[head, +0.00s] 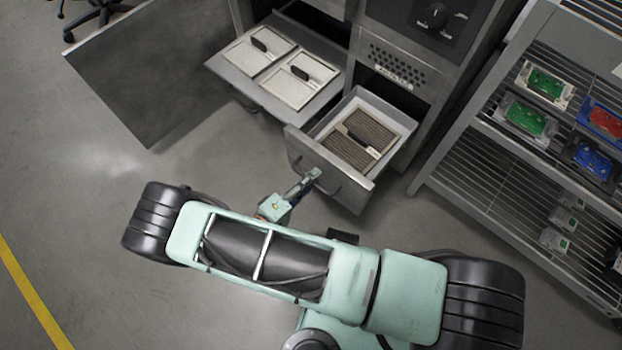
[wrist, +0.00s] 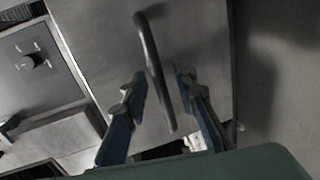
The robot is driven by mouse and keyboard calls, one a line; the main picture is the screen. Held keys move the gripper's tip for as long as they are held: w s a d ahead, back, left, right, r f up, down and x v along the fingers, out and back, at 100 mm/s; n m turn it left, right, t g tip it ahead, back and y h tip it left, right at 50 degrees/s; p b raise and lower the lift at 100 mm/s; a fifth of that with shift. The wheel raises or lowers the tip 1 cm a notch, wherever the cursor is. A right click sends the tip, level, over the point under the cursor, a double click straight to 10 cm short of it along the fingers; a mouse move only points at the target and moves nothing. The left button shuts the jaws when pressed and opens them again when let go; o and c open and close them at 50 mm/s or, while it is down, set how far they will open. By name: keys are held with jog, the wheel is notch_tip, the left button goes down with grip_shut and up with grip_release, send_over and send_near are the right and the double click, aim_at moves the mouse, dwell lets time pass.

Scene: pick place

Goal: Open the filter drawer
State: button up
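The filter drawer (head: 362,192) stands pulled out of the cabinet in the head view. A brown pleated filter (head: 345,154) with a dark grip lies inside it. The drawer's bar handle (head: 330,187) is on its front face. My gripper (head: 309,178) is at this handle. In the wrist view, the drawer front (wrist: 190,35) fills the middle and the handle (wrist: 151,62) runs between the fingers of my gripper (wrist: 160,88). The fingers are apart, with visible gaps beside the handle. Whether either finger touches it is hard to tell.
A second drawer (head: 226,72) with two pale framed panels is out on the left, beside an open cabinet door (head: 150,75). A rack (head: 480,150) with circuit boards stands on the right. The floor (head: 80,190) on the left is clear.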

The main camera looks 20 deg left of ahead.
jog(key=v, duration=1.2)
